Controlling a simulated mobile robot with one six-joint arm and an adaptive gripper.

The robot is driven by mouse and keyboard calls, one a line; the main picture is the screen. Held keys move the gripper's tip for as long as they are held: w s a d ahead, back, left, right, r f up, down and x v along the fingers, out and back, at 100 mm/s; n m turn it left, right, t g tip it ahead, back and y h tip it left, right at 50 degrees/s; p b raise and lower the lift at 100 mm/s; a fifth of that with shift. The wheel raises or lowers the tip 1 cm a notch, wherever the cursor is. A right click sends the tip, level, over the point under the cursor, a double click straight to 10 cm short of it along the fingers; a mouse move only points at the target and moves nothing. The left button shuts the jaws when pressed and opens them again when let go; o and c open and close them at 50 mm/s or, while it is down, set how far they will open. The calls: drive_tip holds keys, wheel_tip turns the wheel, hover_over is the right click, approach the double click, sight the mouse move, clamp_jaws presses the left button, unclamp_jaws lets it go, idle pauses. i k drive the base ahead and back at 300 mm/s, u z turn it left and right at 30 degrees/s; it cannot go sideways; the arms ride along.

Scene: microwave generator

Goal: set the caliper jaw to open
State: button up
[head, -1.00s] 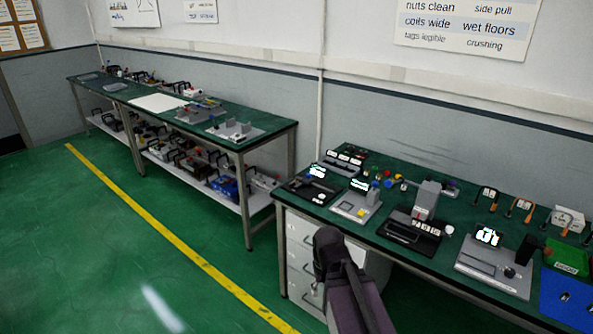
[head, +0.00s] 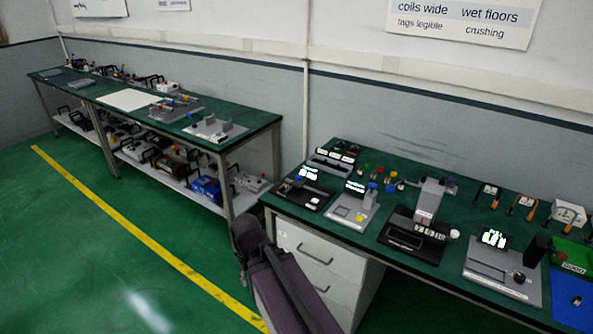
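I cannot single out the caliper jaw for certain at this size. Several instruments with lit displays stand on the near green bench at right. One is a grey plate instrument (head: 490,273) with a long slot, a dark knob and a lit display. Others are a black instrument (head: 304,194) and a grey instrument (head: 350,210) at the bench's left end. The setting of any jaw is too small to read. My dark arm shows at the bottom centre, in front of the bench's left end. My gripper is not in view.
The near bench (head: 450,187) has white drawers (head: 318,262) under its left end. A black instrument with a grey column (head: 412,235) stands mid-bench. A second long bench (head: 262,122) runs along the wall at left. Green floor with a yellow line (head: 130,226) is clear.

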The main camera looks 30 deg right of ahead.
sight(298, 183)
drive_tip(key=z, duration=0.3)
drive_tip(key=i, duration=0.9)
drive_tip(key=z, duration=0.55)
